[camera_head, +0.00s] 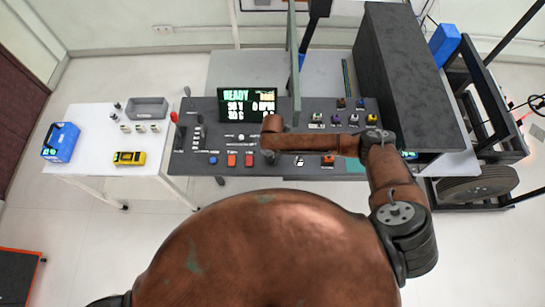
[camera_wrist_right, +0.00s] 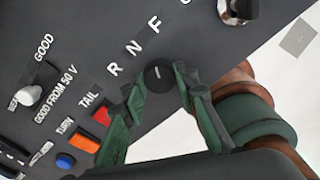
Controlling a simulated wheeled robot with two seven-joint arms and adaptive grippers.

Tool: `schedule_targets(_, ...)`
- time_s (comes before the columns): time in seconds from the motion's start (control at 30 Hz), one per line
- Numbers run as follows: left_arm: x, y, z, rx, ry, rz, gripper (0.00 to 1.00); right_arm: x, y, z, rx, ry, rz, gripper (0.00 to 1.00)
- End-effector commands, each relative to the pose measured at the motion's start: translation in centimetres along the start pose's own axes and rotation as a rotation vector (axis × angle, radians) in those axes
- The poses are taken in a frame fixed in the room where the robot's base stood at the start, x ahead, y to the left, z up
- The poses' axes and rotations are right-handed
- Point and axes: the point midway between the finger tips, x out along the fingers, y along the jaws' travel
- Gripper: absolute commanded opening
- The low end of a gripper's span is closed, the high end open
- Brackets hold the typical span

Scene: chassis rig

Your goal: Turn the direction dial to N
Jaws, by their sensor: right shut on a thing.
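The direction dial (camera_wrist_right: 158,77) is a round black knob with a short white pointer line, on the dark panel in the right wrist view. The letters R (camera_wrist_right: 113,70), N (camera_wrist_right: 133,47) and F (camera_wrist_right: 154,25) run beside it. The pointer line points up in that view, closer to F than to R; its exact setting is hard to tell. My right gripper (camera_wrist_right: 159,79) has its green fingers on both sides of the dial, shut on it. In the head view my right gripper (camera_head: 268,154) is down at the panel and the dial is hidden there. My left gripper is not visible.
A lit screen (camera_head: 247,104) reading READY stands behind the panel (camera_head: 190,165). An orange button (camera_wrist_right: 84,143), a blue button (camera_wrist_right: 65,160) and a grey toggle (camera_wrist_right: 30,95) lie near the dial. A thin upright divider (camera_head: 294,70) stands beside the screen. A white table (camera_head: 85,155) is at left.

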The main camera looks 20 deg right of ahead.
Motion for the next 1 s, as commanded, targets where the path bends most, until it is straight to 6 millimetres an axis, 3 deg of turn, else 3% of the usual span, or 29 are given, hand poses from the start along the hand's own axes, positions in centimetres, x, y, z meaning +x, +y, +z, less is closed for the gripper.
schedule_targets(0.5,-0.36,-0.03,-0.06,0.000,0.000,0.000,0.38,-0.03,-0.02,0.05,-0.390,0.000,-0.001,0.03)
schedule_targets(1.0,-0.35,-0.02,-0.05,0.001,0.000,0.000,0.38,0.02,-0.05,-0.03,-0.508,0.001,-0.001,0.03)
